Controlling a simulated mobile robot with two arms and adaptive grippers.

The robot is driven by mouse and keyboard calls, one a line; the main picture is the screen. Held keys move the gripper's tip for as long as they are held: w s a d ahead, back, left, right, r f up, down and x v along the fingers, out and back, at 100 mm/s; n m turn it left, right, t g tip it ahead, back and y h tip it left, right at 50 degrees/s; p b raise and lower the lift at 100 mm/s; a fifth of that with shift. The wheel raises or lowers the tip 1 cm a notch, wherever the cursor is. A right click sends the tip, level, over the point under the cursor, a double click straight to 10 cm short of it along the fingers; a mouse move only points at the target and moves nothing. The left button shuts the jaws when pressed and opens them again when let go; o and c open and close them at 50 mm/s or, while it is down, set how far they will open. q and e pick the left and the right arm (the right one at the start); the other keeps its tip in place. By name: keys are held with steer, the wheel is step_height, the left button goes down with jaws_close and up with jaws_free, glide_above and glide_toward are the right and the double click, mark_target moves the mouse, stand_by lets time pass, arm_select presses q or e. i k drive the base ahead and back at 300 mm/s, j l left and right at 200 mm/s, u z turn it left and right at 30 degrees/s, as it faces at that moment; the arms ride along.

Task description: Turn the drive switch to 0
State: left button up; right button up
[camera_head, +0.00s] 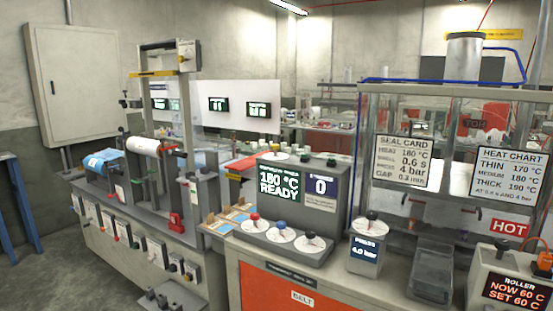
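I cannot tell which control is the drive switch, as the small labels are too small to read. A row of small switch plates (157,253) runs along the front of the grey machine bench (120,265) at left. A grey control console (290,240) at centre carries three knobs on white dials: a red knob (255,217), a blue knob (280,225) and a black knob (310,235). Its screens (279,180) read "180 °C READY" and "0". A separate black knob (372,216) tops a small box (366,248) reading "4.0 bar". Neither gripper shows.
A clear-walled press (382,110) with a seal card (407,160) and heat chart (507,177) stands at right. A roller unit (510,265) reads "NOW 60 C, SET 60 C". A blue stand (18,205) is at far left. Bare floor (45,275) lies at lower left.

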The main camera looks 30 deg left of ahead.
mark_target(275, 147)
steer(key=i+j, duration=0.15)
steer(key=j, duration=0.25)
steer(key=i+j, duration=0.15)
steer(key=j, duration=0.2)
steer(key=i+j, duration=0.15)
steer(key=j, duration=0.25)
steer(key=i+j, duration=0.15)
steer(key=j, duration=0.2)
steer(key=i+j, duration=0.15)
steer(key=j, duration=0.25)
